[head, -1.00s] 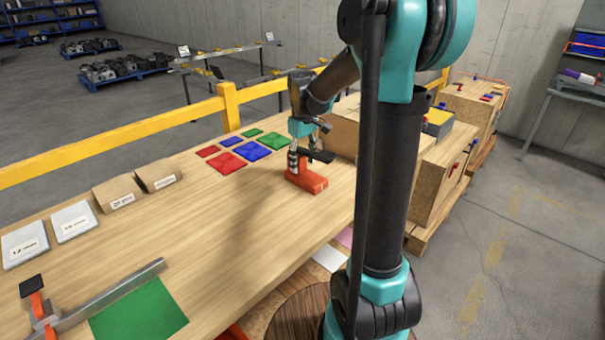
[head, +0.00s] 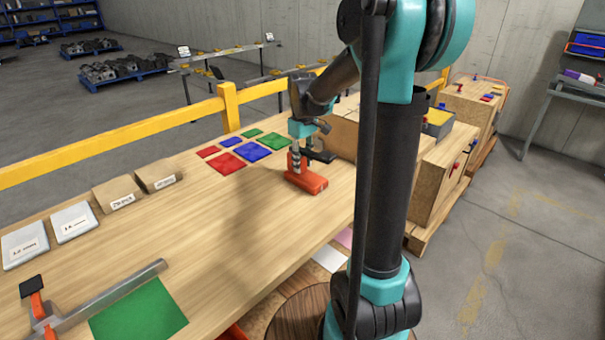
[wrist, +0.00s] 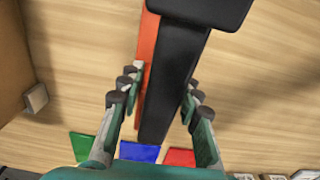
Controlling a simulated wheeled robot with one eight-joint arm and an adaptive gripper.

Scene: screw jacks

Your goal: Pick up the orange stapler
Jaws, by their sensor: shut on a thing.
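The orange stapler (head: 307,182) stands on the wooden workbench, with an orange base and a black upper part. In the wrist view its black part (wrist: 170,85) runs between the fingers, with the orange edge along its left side. My gripper (head: 298,160) comes down on it from above. In the wrist view my gripper (wrist: 160,95) is shut on the stapler, one finger on each side. The base looks to be on or very near the bench top; I cannot tell whether there is a gap.
Red, blue and green squares (head: 250,151) lie left of the stapler. Cardboard boxes (head: 157,176) and white packets (head: 73,222) line the back edge, before a yellow rail (head: 231,105). A clamp-like tool (head: 110,298) lies by a green mat (head: 140,312). The bench middle is clear.

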